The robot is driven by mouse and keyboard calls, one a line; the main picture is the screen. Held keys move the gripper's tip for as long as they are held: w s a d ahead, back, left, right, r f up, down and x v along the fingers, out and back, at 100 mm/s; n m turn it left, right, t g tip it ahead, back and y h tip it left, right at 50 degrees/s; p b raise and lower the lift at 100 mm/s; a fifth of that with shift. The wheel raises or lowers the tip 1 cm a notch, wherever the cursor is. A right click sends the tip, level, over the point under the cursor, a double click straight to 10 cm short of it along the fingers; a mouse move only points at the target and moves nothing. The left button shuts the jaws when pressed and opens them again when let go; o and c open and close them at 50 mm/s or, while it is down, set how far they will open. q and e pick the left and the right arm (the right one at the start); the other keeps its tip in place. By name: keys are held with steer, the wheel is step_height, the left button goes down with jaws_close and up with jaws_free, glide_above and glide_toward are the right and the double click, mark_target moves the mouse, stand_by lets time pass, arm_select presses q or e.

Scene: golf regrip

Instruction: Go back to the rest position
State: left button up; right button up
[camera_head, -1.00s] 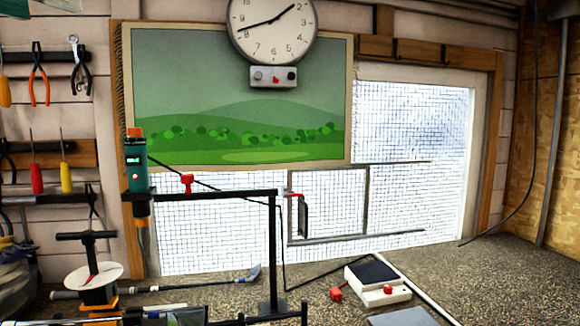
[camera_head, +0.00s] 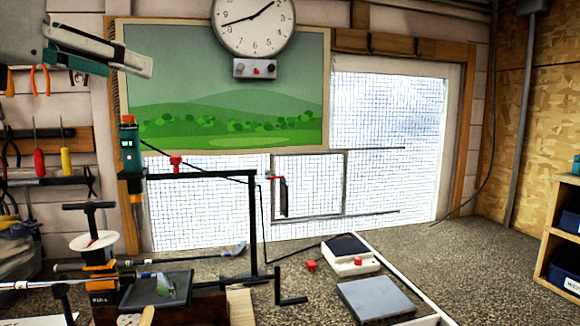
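My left gripper (camera_head: 128,70) is at the upper left, raised in front of the wall tools and the left edge of the green picture. Its two fingers show from the side with their tips apart and nothing between them. My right gripper is not in view.
A black stand (camera_head: 253,225) holds a green-and-orange tool (camera_head: 131,150). A dark tray (camera_head: 157,290) is at the front left. A white device (camera_head: 350,255) and a grey plate (camera_head: 375,298) lie right of centre. A shelf (camera_head: 562,250) is at far right. The right bench surface is clear.

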arm_select(q)
steer(key=w+d+f+m+g+h, duration=0.2)
steer(key=d+f+m+g+h, duration=0.5)
steer(key=d+f, duration=0.9)
steer(key=s+d+f+n+g+h+b, duration=0.2)
steer(key=s+d+f+n+g+h, duration=0.25)
steer(key=d+f+g+h, duration=0.55)
steer(key=w+a+f+n+t+h, duration=0.2)
steer(key=w+a+f+n+t, duration=0.6)
steer(key=f+n+t, duration=0.5)
steer(key=w+a+f+n+t+y+b, duration=0.1)
steer(key=w+a+f+n+t+y, duration=0.2)
steer(key=f+n+y, duration=0.4)
steer(key=w+a+f+n+t+y, duration=0.1)
steer(key=a+f+n+t+y, duration=0.3)
steer(key=f+n, duration=0.55)
steer(key=s+a+f+n+g+y, duration=0.2)
steer(key=s+a+f+n+y, duration=0.15)
steer(key=f, duration=0.65)
steer(key=s+a+f+n+g+y, duration=0.2)
steer(key=s+a+f+y, duration=0.15)
steer(key=f, duration=0.65)
steer(key=s+a+f+n+g+y, duration=0.1)
steer(key=s+f+g, duration=0.4)
steer(key=s+f, duration=0.8)
steer(key=shift+s+a+f+n+y+b, duration=0.2)
steer(key=shift+a+f+n+y+b, duration=0.15)
steer(key=shift+a+f+n, duration=0.3)
